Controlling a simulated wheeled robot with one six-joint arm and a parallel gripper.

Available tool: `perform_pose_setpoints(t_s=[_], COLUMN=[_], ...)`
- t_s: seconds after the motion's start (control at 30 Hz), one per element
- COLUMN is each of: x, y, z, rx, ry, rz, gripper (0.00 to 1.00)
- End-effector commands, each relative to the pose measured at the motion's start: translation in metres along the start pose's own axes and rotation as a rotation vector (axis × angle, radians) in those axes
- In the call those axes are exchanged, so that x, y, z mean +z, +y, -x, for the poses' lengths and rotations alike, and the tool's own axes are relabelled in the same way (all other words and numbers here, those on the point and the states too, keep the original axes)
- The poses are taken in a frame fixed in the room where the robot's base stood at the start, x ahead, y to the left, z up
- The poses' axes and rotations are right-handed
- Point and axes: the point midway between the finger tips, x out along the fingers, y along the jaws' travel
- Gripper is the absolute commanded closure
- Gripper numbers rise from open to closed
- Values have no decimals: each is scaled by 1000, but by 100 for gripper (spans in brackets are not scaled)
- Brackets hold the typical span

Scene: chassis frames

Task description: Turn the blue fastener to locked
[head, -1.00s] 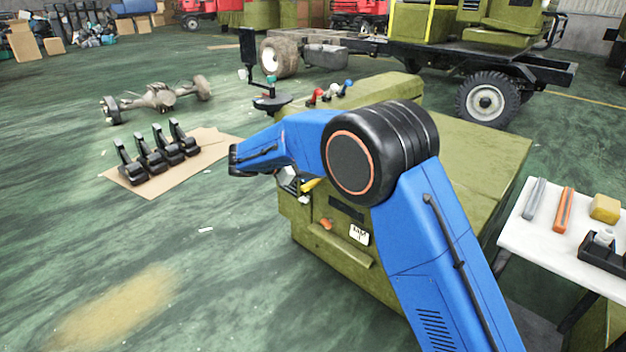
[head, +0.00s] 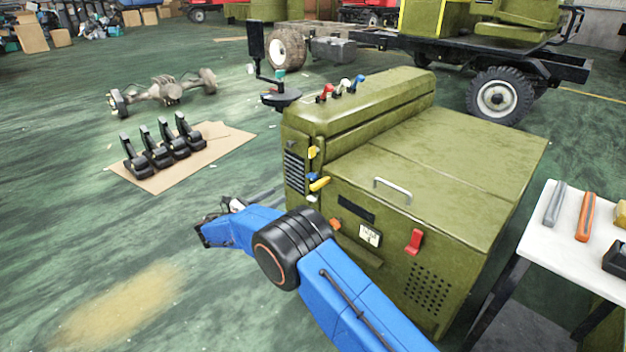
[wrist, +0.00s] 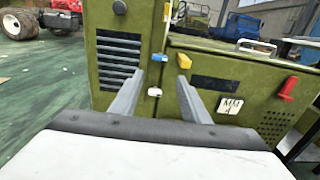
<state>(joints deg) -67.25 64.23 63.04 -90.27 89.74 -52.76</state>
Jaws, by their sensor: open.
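A small blue fastener (head: 312,176) sits at the front corner edge of the green cabinet (head: 450,165), just above a yellow handle (head: 320,185). In the wrist view a small blue patch (wrist: 165,57) shows beside the yellow handle (wrist: 183,61), past the fingertips; its turn position is too small to tell. A white fastener (wrist: 155,91) is below it. My gripper (head: 212,228) is left of the cabinet front, apart from it. In the wrist view my gripper (wrist: 161,77) is open and empty, with its two grey fingers pointing at the cabinet edge.
Red, white and blue levers (head: 341,86) stand on the cabinet top. A red handle (head: 414,242) and an orange knob (head: 336,224) project from its front. A white table (head: 560,235) is at right. Open floor (head: 120,250) lies to the left.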

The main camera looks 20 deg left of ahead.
Motion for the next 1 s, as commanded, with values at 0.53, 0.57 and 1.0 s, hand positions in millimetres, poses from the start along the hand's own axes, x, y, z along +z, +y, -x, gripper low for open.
perform_pose_setpoints(t_s=[0.53,0.57,1.0], x=[-1,-1,0], y=[-2,-2,-1], z=[-84,-89,-158], rx=[-4,-4,-2], ry=[1,1,1], rz=[0,0,-1], gripper=[58,58,58])
